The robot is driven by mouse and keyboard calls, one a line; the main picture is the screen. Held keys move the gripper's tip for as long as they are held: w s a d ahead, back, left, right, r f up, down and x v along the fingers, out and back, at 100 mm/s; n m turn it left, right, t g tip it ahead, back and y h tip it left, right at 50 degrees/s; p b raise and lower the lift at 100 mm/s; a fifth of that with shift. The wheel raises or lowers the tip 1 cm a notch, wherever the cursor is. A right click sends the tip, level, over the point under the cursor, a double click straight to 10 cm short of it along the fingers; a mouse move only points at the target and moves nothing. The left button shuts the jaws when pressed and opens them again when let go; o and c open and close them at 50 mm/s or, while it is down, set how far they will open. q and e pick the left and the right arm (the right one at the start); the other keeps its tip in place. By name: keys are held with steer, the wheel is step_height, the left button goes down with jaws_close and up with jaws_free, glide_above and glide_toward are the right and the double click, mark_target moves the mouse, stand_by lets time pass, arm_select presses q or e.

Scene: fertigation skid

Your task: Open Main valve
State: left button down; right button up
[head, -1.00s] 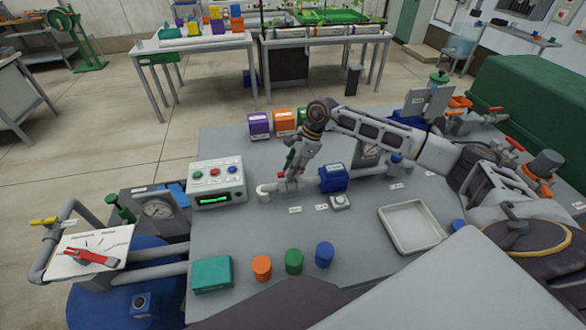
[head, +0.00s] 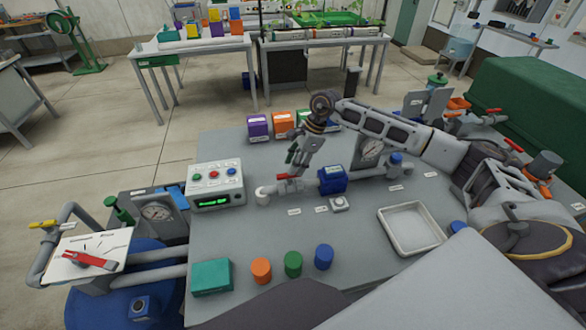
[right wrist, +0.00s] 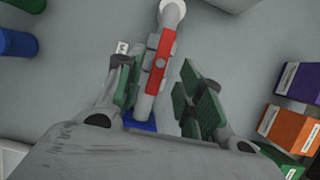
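A valve with a red lever handle (head: 288,177) sits on a short grey pipe (head: 263,194) in the middle of the grey bench. In the right wrist view the red handle (right wrist: 159,60) lies along the pipe, between the green finger pads. My right gripper (head: 298,158) is just above the valve, pointing down. In the right wrist view it (right wrist: 160,92) is open, with a gap on both sides of the handle. The label text is too small to read, so I cannot confirm which valve is Main. My left gripper is not in view.
A control box (head: 216,184) with coloured buttons stands left of the valve; a blue block (head: 332,179) sits on the pipe's right. Purple and orange boxes (head: 283,124) stand behind. A tray (head: 411,228) is at right. A red lever plate (head: 88,258) is at far left.

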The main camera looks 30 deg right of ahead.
steer(key=v, duration=0.9)
